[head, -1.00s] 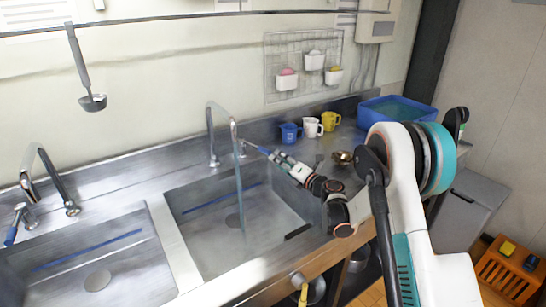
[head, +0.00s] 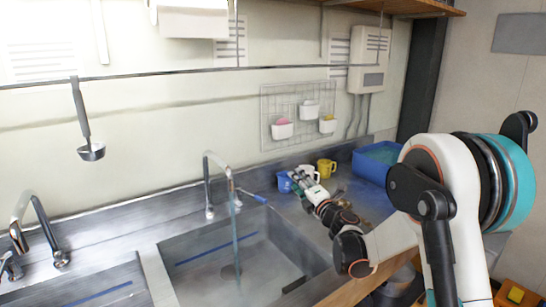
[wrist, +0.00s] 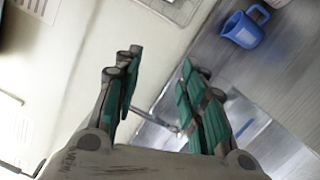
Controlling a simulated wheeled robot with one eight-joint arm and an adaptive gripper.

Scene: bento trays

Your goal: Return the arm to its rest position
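My arm reaches from the right over the counter in the head view. My gripper (head: 300,180) is in front of the cups, to the right of the right-hand tap (head: 207,185) and apart from its blue-tipped lever (head: 253,196). In the wrist view my gripper (wrist: 158,72) has its green-padded fingers spread, with nothing between them.
Water runs from the right-hand tap into the right sink (head: 190,262). A blue cup (head: 284,182), a partly hidden white cup and a yellow cup (head: 327,168) stand at the back. A blue tub (head: 374,162) is farther right. The blue cup also shows in the wrist view (wrist: 243,30).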

